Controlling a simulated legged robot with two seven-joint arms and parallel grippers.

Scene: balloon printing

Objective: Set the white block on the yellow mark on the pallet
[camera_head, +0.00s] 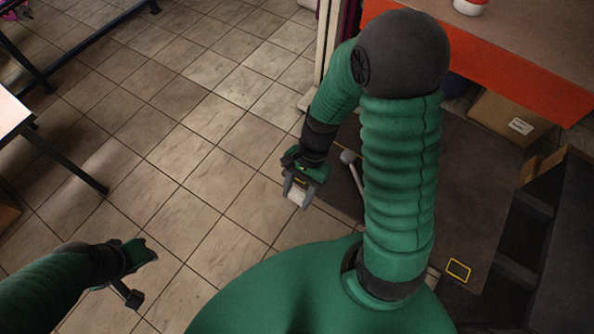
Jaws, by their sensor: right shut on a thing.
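The white block (297,195) is between the fingers of my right gripper (298,193), which is shut on it and holds it over the left side of the pallet area. The yellow mark (458,270) is a small yellow rectangle outline near the lower right, on the dark brown flat pallet (470,215). The block is apart from the mark, up and to the left of it in the picture. My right arm covers part of the pallet between them. My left gripper (136,278) hangs over the tiled floor at the lower left; its jaw opening is unclear.
A cardboard box (508,118) stands beyond the pallet, beneath an orange-fronted table (520,70). Dark shelving or frame parts (550,240) stand at the right edge. A pale table (10,112) is at the left. Tiled floor between is clear.

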